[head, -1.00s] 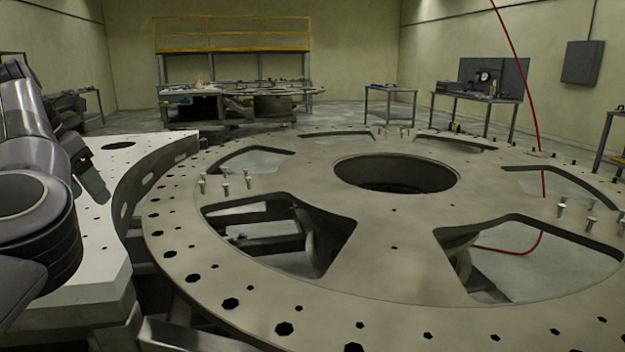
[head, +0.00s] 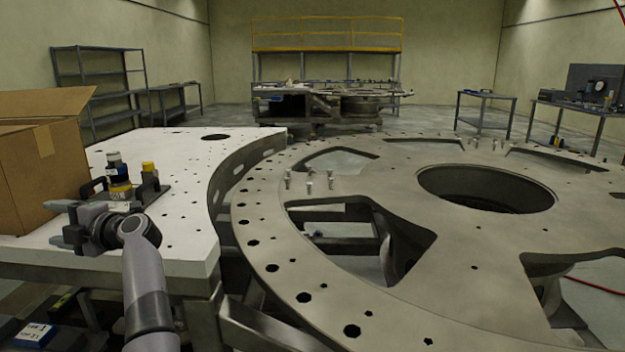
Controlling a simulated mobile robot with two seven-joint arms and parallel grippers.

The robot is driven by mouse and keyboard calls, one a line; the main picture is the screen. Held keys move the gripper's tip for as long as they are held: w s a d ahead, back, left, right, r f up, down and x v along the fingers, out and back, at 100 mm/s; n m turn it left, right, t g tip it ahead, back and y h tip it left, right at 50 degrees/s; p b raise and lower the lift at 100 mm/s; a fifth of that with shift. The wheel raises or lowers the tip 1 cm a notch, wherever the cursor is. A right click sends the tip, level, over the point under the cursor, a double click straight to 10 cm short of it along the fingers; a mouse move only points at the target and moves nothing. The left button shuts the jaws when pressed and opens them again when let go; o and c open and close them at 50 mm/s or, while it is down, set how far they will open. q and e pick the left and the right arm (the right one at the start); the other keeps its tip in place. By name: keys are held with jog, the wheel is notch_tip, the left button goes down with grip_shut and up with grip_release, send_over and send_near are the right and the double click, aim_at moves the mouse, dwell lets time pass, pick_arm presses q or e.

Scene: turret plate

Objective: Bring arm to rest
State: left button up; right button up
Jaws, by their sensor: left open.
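My left arm (head: 148,290) comes up from the bottom left of the head view and bends at the wrist. My left gripper (head: 58,223) points left, with its two fingers apart and nothing seen between them. It is over the front part of the white table (head: 190,215), in front of a small dark holder with bottles. I cannot tell how far above the table it is. The large grey turret plate (head: 420,265) lies to the right, clear of the arm. My right gripper is not in view.
A cardboard box (head: 38,175) stands on the table's left, near the gripper. Upright bolts (head: 310,186) stand on the plate. Shelves (head: 100,85) and workbenches stand at the back. A labelled blue box (head: 35,335) sits low left.

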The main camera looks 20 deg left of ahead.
pick_arm(q)
jog(key=w+d+m+t+y, duration=0.35)
jog(key=d+m+t, duration=0.45)
jog(key=m+t, duration=0.4)
jog(key=w+d+f+m+t+h+p, duration=0.2)
jog(key=d+f+m+t+h, duration=0.85)
jog(key=d+m+h, duration=0.45)
jog(key=s+d+f+m+g+h, duration=0.4)
jog(key=s+d+f+m+h, duration=0.25)
jog(key=d+f, duration=0.45)
jog(key=s+d+f+m+g+h, duration=0.1)
jog(key=s+d+f+m+g, duration=0.1)
jog(key=s+f, duration=0.4)
jog(key=s+d+f+m+g+h, duration=0.1)
jog(key=s+d+f+g, duration=0.3)
jog(key=s, duration=0.6)
notch_tip(320, 180, down, 3)
jog(key=d+m, duration=0.1)
jog(key=d, duration=0.1)
jog(key=shift+s+d+p, duration=0.25)
jog(key=shift+d+p, duration=0.1)
